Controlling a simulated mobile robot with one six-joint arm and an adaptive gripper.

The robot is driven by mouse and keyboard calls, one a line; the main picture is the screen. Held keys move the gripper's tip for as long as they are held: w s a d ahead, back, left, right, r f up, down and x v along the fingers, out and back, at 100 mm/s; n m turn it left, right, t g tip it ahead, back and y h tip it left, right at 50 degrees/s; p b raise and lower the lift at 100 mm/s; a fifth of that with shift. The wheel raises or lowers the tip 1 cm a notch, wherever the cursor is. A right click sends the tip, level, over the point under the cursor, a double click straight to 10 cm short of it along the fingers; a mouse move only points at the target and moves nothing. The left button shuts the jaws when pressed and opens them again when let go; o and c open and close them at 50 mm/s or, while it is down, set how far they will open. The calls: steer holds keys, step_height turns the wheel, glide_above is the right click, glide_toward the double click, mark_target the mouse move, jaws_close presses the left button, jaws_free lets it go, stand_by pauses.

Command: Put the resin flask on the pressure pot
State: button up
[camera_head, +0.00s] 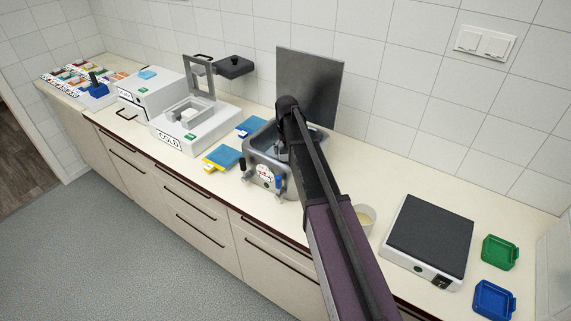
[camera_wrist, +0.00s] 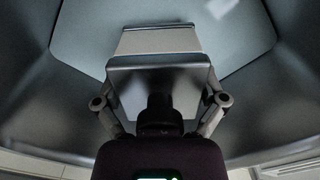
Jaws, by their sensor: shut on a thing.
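The pressure pot (camera_head: 256,167) is a grey metal vessel on the counter, with a round gauge on its front and its dark lid (camera_head: 318,88) standing up behind. My arm reaches over it, and my gripper is down at its opening, mostly hidden by the arm in the head view. In the wrist view my gripper (camera_wrist: 160,85) is shut on a pale grey, block-like thing, which I take to be the resin flask (camera_wrist: 158,40). Grey walls and a flat floor of the pot surround it. I cannot tell whether the flask touches the floor.
A cream cup (camera_head: 366,218) and a dark-topped plate device (camera_head: 430,238) stand right of the pot. A green tray (camera_head: 499,252) and a blue tray (camera_head: 493,299) lie farther right. A white COLD unit (camera_head: 185,130) and blue pads (camera_head: 224,157) are left.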

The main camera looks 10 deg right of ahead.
mark_target(286, 158)
steer(key=shift+f, duration=0.4)
steer(key=shift+f+b, duration=1.85)
steer(key=shift+b, duration=0.15)
steer(key=shift+f, duration=0.1)
steer(key=o, duration=1)
steer(key=shift+r, duration=0.25)
step_height(286, 158, up, 12)
steer(key=p, duration=1.2)
steer(key=shift+f, duration=0.1)
